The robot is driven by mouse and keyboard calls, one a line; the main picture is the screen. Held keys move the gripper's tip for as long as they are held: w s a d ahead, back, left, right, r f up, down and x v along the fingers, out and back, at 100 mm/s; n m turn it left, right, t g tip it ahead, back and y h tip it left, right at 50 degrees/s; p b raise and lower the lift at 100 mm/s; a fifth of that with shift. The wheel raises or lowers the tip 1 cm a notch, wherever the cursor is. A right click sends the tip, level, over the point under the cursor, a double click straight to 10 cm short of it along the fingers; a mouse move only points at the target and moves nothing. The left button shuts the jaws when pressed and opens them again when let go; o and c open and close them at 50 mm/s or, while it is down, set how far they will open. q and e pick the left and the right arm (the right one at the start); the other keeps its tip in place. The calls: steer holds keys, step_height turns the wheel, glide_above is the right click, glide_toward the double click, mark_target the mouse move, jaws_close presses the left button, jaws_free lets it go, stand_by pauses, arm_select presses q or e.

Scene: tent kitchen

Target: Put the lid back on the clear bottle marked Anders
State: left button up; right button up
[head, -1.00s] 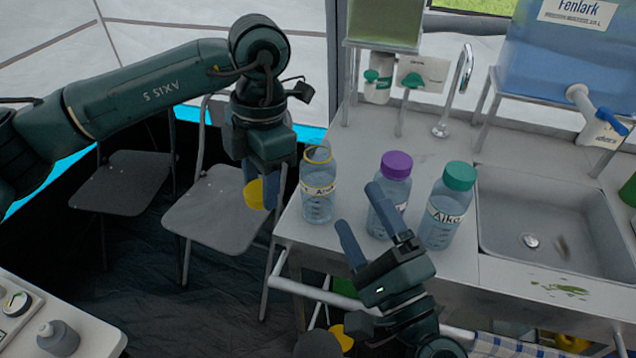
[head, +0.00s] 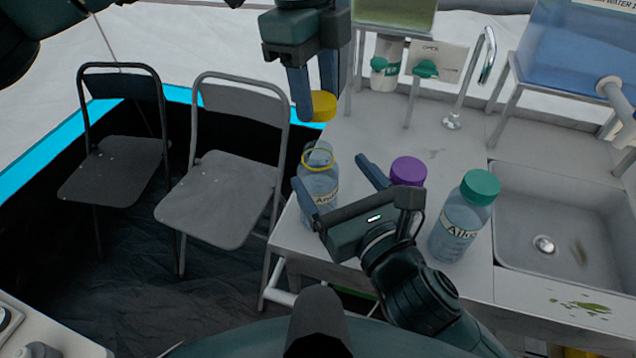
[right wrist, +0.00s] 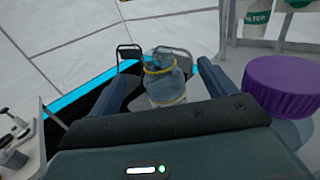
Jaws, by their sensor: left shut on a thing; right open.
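The clear bottle marked Anders (head: 318,188) stands upright and open on the counter near its left edge, with a yellow ring at its neck. The yellow lid (head: 320,106) is held between the fingers of my left gripper (head: 315,98), above the bottle's mouth and apart from it. My right gripper (head: 340,185) is open, with its fingers to either side of the bottle in the head view. In the right wrist view the bottle (right wrist: 165,82) shows ahead between the open fingers (right wrist: 170,85). No contact with the bottle is clear.
A purple-lidded bottle (head: 408,172) stands just right of my right gripper, partly hidden by it. A green-lidded bottle marked Aiko (head: 463,215) stands further right, beside the sink (head: 570,215). Two folding chairs (head: 218,190) stand left of the counter.

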mark_target(326, 206)
arm_select(q)
steer(key=shift+w, duration=0.1)
arm_select(e)
steer(key=shift+w, duration=0.1)
arm_select(q)
steer(key=shift+s+r, duration=0.15)
steer(key=shift+s, duration=0.1)
arm_select(e)
steer(key=shift+s, duration=0.2)
step_height(326, 206, down, 8)
steer(key=shift+f, duration=0.2)
steer(key=x, duration=0.7)
steer(key=shift+w+a+r, duration=0.2)
steer(key=shift+w, duration=0.05)
steer(key=c, duration=1.5)
arm_select(q)
steer(key=shift+f, duration=2.55)
arm_select(e)
steer(key=shift+o, duration=0.2)
